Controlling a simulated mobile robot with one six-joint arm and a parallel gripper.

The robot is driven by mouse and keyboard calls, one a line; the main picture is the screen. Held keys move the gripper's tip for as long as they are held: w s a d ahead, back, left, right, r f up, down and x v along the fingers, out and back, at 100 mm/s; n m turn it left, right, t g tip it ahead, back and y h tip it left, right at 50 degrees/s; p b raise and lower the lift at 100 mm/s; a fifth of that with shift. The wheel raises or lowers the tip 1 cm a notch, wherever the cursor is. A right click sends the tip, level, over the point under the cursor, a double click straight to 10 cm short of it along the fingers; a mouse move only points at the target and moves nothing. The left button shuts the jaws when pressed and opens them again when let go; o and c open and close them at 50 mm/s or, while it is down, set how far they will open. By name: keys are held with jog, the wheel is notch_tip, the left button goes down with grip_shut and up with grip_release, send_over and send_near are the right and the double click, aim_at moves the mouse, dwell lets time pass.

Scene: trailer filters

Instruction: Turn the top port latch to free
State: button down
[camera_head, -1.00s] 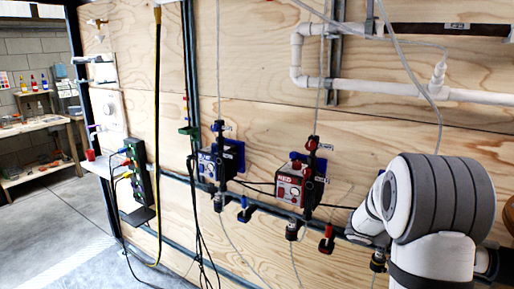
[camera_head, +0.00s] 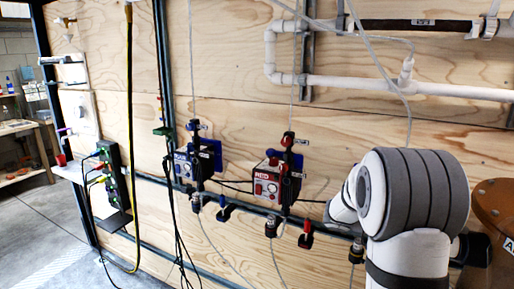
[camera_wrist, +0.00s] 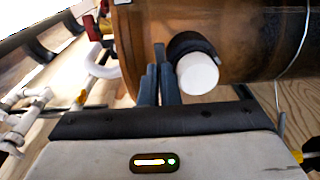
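In the wrist view the two dark fingers of my gripper (camera_wrist: 159,88) are close together, with a thin dark upright piece showing between and above their tips. I cannot tell whether they hold it, or whether it is the latch. Just right of them a white round port end (camera_wrist: 198,73) sits in a black collar (camera_wrist: 193,45) against a brown cylindrical housing (camera_wrist: 245,45). In the head view the brown housing (camera_head: 496,215) shows at the right edge, partly cut off. My gripper is hidden there behind my arm. No top port latch can be made out for certain.
Left of my arm, a red pump (camera_head: 267,187) and a blue pump (camera_head: 190,165) hang on the plywood wall. White pipes (camera_head: 340,82) run above, with clear hoses hanging down. A wire (camera_wrist: 290,60) passes right of the port. Open floor lies at the left.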

jog(key=shift+w+r, duration=0.1)
jog(key=shift+r, duration=0.25)
jog(key=shift+s+a+b, duration=0.15)
jog(key=shift+s+b, duration=0.1)
jog(key=shift+b, duration=0.05)
jog(key=shift+b+v, duration=0.4)
jog(key=shift+v, duration=2.55)
jog(key=shift+s, duration=0.15)
